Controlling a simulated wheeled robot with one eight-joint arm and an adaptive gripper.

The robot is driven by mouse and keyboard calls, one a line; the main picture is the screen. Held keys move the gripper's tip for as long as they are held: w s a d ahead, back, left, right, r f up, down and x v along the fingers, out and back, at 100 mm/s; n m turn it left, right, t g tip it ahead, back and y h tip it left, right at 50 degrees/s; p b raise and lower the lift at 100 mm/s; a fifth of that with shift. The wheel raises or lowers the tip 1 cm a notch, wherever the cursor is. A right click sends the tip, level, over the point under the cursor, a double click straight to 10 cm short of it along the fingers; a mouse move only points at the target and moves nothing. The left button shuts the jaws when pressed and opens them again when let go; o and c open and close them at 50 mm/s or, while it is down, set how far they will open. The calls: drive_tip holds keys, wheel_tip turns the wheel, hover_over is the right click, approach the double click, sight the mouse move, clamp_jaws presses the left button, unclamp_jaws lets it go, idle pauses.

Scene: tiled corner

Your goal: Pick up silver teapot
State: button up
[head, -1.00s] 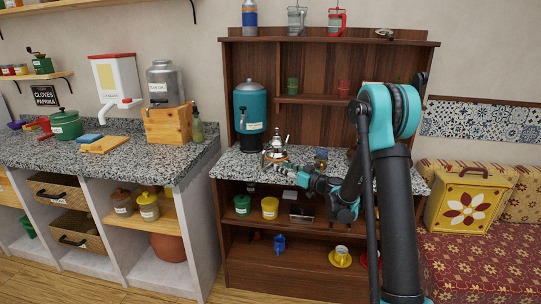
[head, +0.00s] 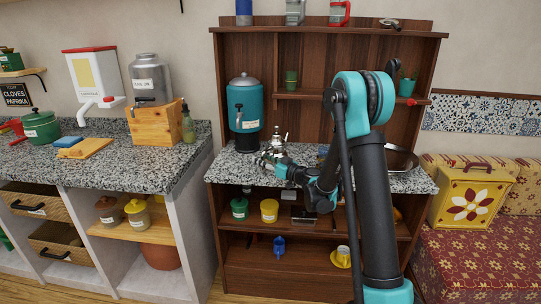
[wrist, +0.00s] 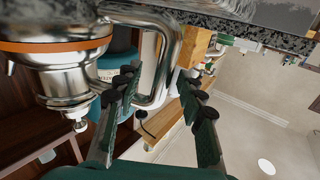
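The silver teapot (head: 279,152) stands upright on the speckled counter of the dark wooden hutch. My gripper (head: 268,165) is at its lower front, partly covering it. In the wrist view the teapot (wrist: 65,75) appears upside down at the upper left, with an orange band around its body. Its looped handle (wrist: 166,55) runs between the fingers of my gripper (wrist: 160,95). The fingers are open, with a gap on the right side of the handle; whether the left finger touches it, I cannot tell.
A teal drink dispenser (head: 245,108) stands just behind and left of the teapot. The hutch's back panel (head: 310,120) rises behind the counter. A lower shelf holds green and yellow jars (head: 269,210). A grey counter (head: 60,170) stands to the left.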

clamp_jaws()
idle(0.4)
drive_tip(key=shift+r, duration=0.1)
idle(0.3)
